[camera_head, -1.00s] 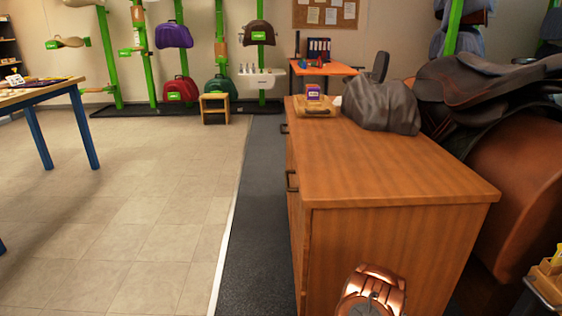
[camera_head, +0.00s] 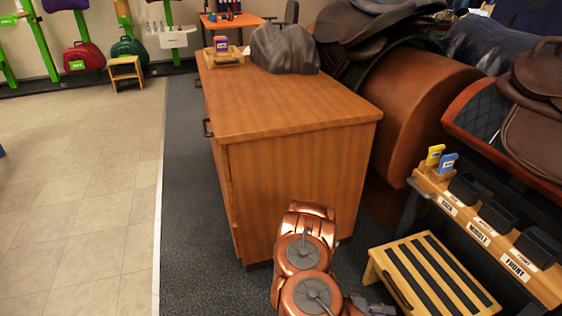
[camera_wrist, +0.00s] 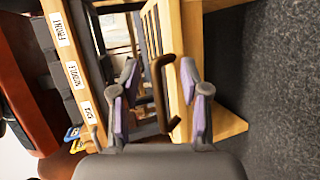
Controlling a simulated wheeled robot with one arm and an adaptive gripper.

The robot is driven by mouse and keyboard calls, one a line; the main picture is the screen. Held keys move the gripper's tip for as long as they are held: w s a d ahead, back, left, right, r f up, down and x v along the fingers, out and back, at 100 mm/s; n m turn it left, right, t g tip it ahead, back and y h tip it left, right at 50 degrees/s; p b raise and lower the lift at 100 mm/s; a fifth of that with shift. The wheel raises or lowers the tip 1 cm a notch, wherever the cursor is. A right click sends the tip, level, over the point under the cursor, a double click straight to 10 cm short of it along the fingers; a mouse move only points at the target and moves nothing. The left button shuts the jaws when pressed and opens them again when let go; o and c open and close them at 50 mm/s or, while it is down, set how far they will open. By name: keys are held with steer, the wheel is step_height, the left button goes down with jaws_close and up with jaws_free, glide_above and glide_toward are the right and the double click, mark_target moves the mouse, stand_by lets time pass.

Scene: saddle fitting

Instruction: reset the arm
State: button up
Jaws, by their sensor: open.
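My copper-coloured arm (camera_head: 305,262) shows at the bottom centre of the head view, in front of the near end of the wooden cabinet. In the wrist view my gripper (camera_wrist: 160,80) is open, with its two grey and purple fingers apart. The brown handle (camera_wrist: 162,92) of the wooden step stool shows between the fingers in the picture. I cannot tell its distance from them, and nothing is visibly gripped. The step stool (camera_head: 376,283) stands to the right of my arm in the head view.
The wooden cabinet (camera_head: 295,180) stands just beyond my arm, with a grey draped cover (camera_head: 285,48) on top. On the right, a wooden rack (camera_head: 440,205) has slots labelled BACK, MIDDLE and FRONT. Saddle stands (camera_head: 420,105) fill the back right. Tiled floor (camera_head: 80,200) on the left is clear.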

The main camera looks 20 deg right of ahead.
steer(key=w+a+r+t+y+p, duration=0.45)
steer(key=w+a, duration=0.35)
steer(key=w, duration=0.5)
steer(key=w+a+r+t+y+p, duration=0.4)
steer(key=w+a, duration=0.3)
steer(key=w, duration=0.6)
steer(key=w+a+r+n+t+y+p, duration=0.1)
steer(key=w+a+r+t+y+p, duration=0.2)
steer(key=a+r, duration=0.75)
steer(key=w+a+r+n+t+y+p, duration=0.1)
steer(key=w+a+r+y+p, duration=0.2)
steer(key=w+a+r, duration=0.75)
steer(key=s+a+r+n+g+y+p, duration=0.15)
steer(key=s+a+r+p, duration=0.25)
steer(key=s+r, duration=0.75)
steer(key=s+a+r+n+g+y+p, duration=0.1)
steer(key=s+a+r+n+y+p, duration=0.2)
steer(key=s+r, duration=0.85)
steer(key=s+d+r+g+h+p, duration=0.2)
steer(key=s+r, duration=0.6)
steer(key=s, duration=0.4)
steer(key=s+d+r+m+g+h+p, duration=0.1)
steer(key=s+d+r+g+h+p, duration=0.2)
steer(key=s+d+r+p, duration=0.3)
steer(key=s+d+r+h, duration=0.1)
steer(key=s+d+r, duration=0.2)
steer(key=s, duration=0.3)
steer(key=shift+p, duration=0.35)
